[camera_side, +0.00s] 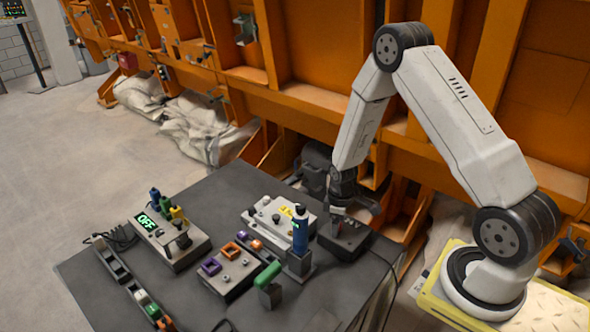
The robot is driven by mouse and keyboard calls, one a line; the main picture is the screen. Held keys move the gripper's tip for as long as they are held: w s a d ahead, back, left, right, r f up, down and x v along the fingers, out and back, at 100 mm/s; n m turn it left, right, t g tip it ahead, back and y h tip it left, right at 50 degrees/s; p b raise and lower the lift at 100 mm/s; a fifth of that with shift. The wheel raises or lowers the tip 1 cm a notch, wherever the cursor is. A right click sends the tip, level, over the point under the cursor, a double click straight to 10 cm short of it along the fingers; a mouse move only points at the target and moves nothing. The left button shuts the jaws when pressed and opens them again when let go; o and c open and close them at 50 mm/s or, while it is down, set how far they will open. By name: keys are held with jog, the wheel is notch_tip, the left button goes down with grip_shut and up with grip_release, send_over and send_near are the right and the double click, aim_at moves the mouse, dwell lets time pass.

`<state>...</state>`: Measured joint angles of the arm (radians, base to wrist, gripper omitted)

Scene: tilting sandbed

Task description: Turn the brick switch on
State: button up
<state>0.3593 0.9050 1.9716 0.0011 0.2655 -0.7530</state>
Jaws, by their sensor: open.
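A pale grey control box (185,250) stands at the left of the dark table, with a lit green display (146,221) reading OFF. Blue, green and yellow handles stand at its back, and a dark knob or lever sits on its top. I cannot tell from the picture which part is the brick switch. My gripper (338,212) points down over a dark box (346,241) at the table's right back. It is small and dark here, so its fingers are hard to make out, and I cannot tell whether it touches that box. Nothing is visibly held.
A white box (262,217), a blue bottle-like object (300,232) in a grey stand, a box with purple and orange squares (230,282) and a green-topped block (267,277) crowd the middle. A strip of coloured pieces (146,304) lies front left. The orange frame rises behind.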

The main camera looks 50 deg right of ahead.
grip_shut()
jog(key=shift+m, duration=0.3)
jog(key=m, duration=0.5)
jog(key=shift+m, duration=0.4)
jog(key=m, duration=0.5)
jog(key=shift+m, duration=0.3)
dwell(0.4)
grip_release()
